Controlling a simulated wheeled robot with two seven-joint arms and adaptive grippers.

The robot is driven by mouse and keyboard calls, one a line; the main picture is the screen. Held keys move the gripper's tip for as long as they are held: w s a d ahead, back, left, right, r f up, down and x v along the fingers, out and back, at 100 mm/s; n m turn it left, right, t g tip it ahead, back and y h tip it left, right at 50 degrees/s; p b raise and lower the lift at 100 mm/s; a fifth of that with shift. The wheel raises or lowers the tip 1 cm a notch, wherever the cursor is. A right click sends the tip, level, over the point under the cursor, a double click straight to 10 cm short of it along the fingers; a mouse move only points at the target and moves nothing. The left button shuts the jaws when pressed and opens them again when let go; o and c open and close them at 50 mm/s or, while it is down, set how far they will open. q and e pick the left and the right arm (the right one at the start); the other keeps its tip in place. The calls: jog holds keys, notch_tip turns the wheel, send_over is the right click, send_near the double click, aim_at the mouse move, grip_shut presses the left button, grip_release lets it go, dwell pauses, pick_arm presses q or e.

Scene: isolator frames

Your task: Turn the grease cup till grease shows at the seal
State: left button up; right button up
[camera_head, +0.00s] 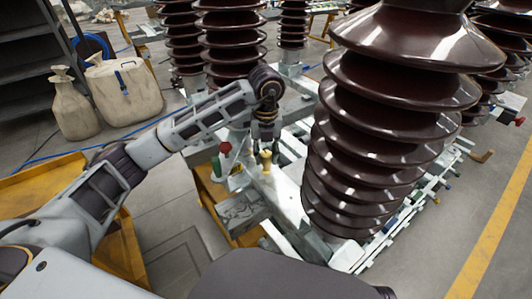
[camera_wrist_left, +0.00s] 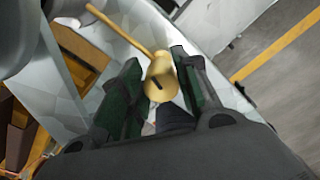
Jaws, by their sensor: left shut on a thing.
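The brass-yellow grease cup (camera_head: 266,160) stands on the pale metal frame left of the big brown insulator. My left gripper (camera_head: 265,143) points down on it from above. In the left wrist view the round cup (camera_wrist_left: 161,78), with a dark slot and a thin brass pipe (camera_wrist_left: 120,28) running off to the upper left, sits between the green-padded fingers of my left gripper (camera_wrist_left: 158,88). The gripper is shut on the cup. I cannot make out the seal or any grease. My right gripper is not in view.
The large brown ribbed insulator (camera_head: 385,120) stands close to the right of my left gripper. A red knob (camera_head: 225,148) is just left of the cup. Canvas bags (camera_head: 125,90) stand on the floor at the upper left, with open floor below them.

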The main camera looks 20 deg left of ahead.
pick_arm(q)
jog(key=shift+m, duration=0.4)
jog(key=m, duration=0.3)
jog(key=shift+m, duration=0.3)
jog(key=shift+d+m+b, duration=0.1)
jog(key=shift+m+b, duration=0.35)
jog(key=shift+m, duration=0.75)
jog(key=m, duration=0.4)
jog(key=shift+d+b, duration=0.1)
jog(key=shift+b, duration=0.3)
jog(key=m+b, duration=0.1)
jog(key=m, duration=0.3)
jog(key=shift+m, duration=0.3)
jog(key=m, duration=0.2)
jog(key=shift+s+d+m+b, duration=0.1)
jog(key=shift+m+b, duration=0.25)
jog(key=shift+m, duration=0.85)
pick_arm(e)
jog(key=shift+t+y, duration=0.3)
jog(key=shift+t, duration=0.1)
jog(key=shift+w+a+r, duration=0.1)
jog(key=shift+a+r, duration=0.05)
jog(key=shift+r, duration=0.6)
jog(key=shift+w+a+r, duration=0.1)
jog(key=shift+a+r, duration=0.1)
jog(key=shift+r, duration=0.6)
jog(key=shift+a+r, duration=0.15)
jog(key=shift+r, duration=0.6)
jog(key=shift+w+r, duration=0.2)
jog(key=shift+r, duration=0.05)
